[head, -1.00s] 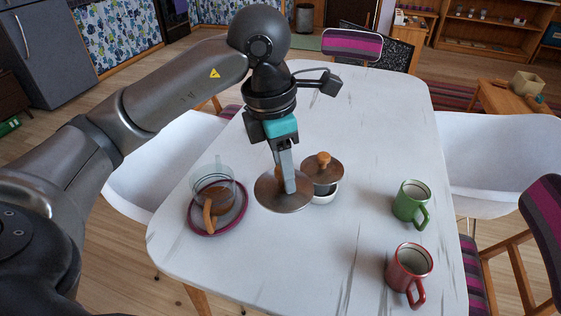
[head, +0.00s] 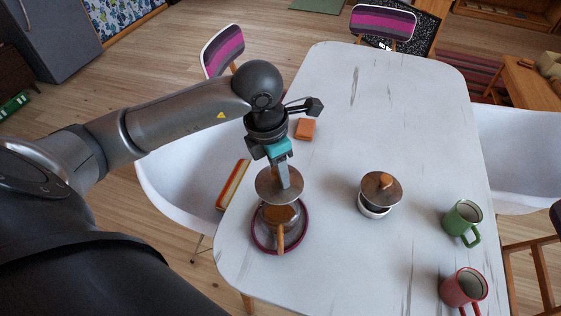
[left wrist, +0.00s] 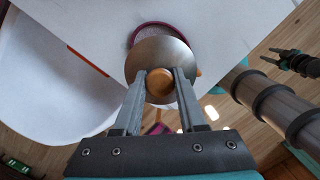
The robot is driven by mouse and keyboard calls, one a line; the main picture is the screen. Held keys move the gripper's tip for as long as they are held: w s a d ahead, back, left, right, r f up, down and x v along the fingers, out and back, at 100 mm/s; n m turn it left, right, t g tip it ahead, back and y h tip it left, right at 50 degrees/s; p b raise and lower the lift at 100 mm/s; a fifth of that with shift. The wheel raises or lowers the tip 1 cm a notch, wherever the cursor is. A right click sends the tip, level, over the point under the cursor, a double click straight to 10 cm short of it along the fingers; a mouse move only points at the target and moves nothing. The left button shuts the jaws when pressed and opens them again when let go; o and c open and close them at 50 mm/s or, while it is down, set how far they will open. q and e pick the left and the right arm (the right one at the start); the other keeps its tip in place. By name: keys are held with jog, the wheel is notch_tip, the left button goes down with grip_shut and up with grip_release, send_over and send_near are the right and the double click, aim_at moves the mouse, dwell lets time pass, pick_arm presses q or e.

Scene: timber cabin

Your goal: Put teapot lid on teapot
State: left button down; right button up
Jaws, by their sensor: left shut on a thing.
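My left gripper (head: 284,184) is shut on the teapot lid (head: 268,190), a round metallic disc. In the left wrist view the fingers (left wrist: 160,86) close on the lid's round wooden knob (left wrist: 160,80). The clear teapot (head: 268,222), with brown contents and a wooden handle (head: 280,240), stands upright on a plate with a purple rim (head: 303,240). The lid is above the teapot's opening and hides much of it; contact cannot be told. A dark jointed part, seemingly my right gripper (left wrist: 297,62), shows at the right of the left wrist view; its jaws are unclear.
A small pot with a similar knobbed lid (head: 381,189) stands to the right. A green mug (head: 460,220) and a red mug (head: 463,288) are near the table's right edge. An orange block (head: 305,129) lies behind my gripper. The table's far middle is clear.

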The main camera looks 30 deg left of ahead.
pick_arm(q)
jog(key=shift+d+f+b, duration=0.15)
jog(key=shift+f+b, duration=0.15)
jog(key=shift+f, duration=0.25)
jog(key=shift+f+b, duration=0.3)
jog(key=shift+f, duration=0.05)
notch_tip(320, 180, down, 4)
jog(key=b, duration=0.3)
jog(key=shift+f, duration=0.15)
jog(key=shift+f+b, duration=0.1)
jog(key=shift+b, duration=0.2)
pick_arm(e)
jog(key=f, duration=0.3)
jog(key=d+f, duration=0.1)
jog(key=f, duration=0.1)
jog(key=shift+w, duration=0.25)
jog(key=shift+a, duration=0.15)
jog(key=shift+f, duration=0.1)
jog(key=shift+d, duration=0.2)
pick_arm(q)
jog(key=shift+f+b, duration=0.75)
jog(key=shift+b, duration=0.1)
pick_arm(e)
jog(key=shift+f, duration=0.75)
pick_arm(q)
jog(key=shift+c, duration=2)
grip_release()
pick_arm(e)
jog(key=shift+r, duration=0.1)
